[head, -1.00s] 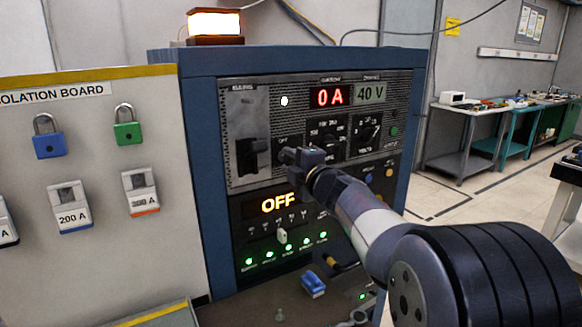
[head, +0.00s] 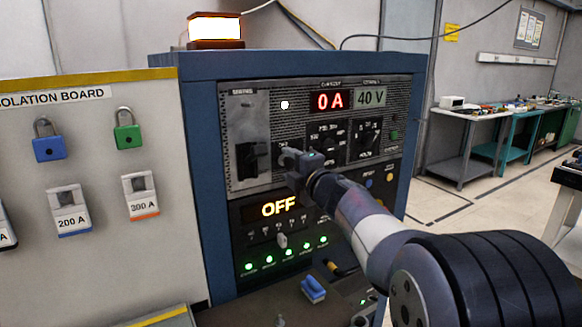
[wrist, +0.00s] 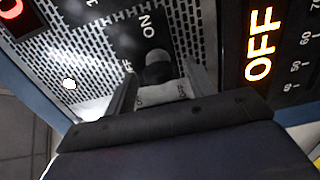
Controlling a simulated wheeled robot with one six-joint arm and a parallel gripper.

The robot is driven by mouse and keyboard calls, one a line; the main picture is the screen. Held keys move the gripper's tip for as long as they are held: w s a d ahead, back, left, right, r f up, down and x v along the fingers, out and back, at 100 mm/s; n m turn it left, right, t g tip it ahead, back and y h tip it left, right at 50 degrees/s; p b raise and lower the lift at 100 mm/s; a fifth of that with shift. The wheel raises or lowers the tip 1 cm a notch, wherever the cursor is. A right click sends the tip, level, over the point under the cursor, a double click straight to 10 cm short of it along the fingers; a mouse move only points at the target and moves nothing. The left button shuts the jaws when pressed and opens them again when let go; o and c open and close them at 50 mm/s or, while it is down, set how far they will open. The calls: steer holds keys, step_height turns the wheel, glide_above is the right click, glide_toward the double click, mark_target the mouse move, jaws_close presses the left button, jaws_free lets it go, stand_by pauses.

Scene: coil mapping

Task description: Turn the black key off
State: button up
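The black key (wrist: 157,70) stands out from a dark plate (wrist: 126,43) marked ON, with a partly hidden second label, in the wrist view. In the head view my gripper covers the key, and only part of its dark plate (head: 283,143) shows. My gripper (head: 292,160) is at the panel front, over the key's place. In the wrist view my gripper (wrist: 162,92) has its two fingers apart, one on each side of the key. A pale lettered piece shows between them. I cannot tell whether the fingers touch the key.
The blue cabinet (head: 210,190) carries a black mains switch (head: 250,160), a red 0 A display (head: 329,101), a 40 V display (head: 371,97), dials and an OFF display (head: 279,207). The isolation board (head: 100,210) with padlocks stands at left. A blue block (head: 313,289) lies below on the ledge.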

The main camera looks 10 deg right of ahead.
steer(key=v, duration=1)
steer(key=shift+s, duration=0.4)
steer(key=shift+d, duration=0.1)
steer(key=x, duration=1.1)
steer(key=shift+s, duration=0.1)
